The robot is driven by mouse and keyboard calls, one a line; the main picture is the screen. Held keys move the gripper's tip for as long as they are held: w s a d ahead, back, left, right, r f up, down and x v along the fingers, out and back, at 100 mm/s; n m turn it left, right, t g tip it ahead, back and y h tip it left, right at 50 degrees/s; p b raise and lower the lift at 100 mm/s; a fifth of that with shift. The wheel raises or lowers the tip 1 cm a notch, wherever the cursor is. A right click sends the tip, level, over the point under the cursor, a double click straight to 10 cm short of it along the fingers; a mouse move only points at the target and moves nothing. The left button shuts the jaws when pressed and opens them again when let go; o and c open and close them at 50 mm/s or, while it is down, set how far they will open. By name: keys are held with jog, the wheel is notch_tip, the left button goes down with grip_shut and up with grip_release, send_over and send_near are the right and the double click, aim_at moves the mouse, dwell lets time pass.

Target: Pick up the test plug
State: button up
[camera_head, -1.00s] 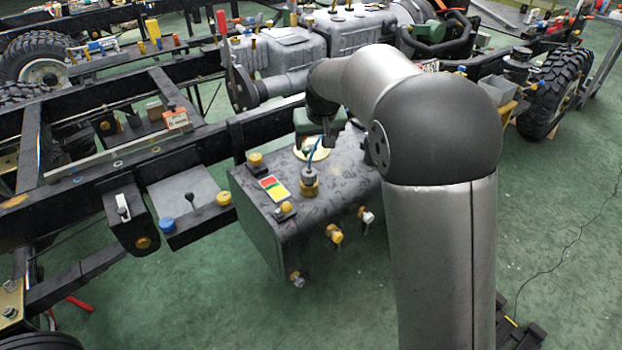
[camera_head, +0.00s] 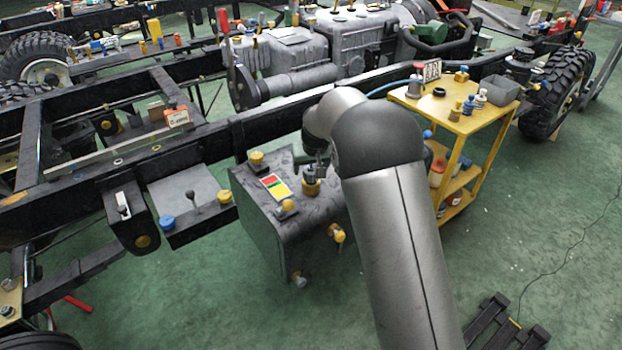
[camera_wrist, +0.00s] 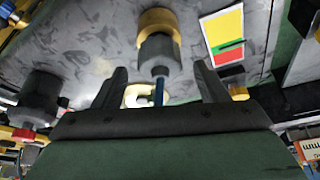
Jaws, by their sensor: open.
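The test plug appears to be the grey cylinder with a blue cable (camera_wrist: 158,52). It sits in a brass collar (camera_wrist: 157,20) on top of the dark grey tank (camera_head: 265,222); the plug also shows in the head view (camera_head: 310,175), partly hidden by my wrist. My gripper (camera_wrist: 160,82) is open. In the wrist view its two fingers point toward the plug, one on each side of its line, with the cable between them. The plug body lies just beyond the fingertips, and I see no contact.
A red, yellow and green label (camera_head: 275,187) lies beside the plug. Yellow-capped fittings (camera_head: 256,158) stand on the tank. A yellow trolley (camera_head: 466,121) with jars and a grey bin is at the right. The black chassis rail (camera_head: 240,125) runs behind the tank.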

jog(key=x, duration=0.3)
jog(key=shift+r, duration=0.1)
jog(key=shift+c, duration=0.4)
jog(key=c, duration=1.1)
jog(key=shift+r, duration=0.1)
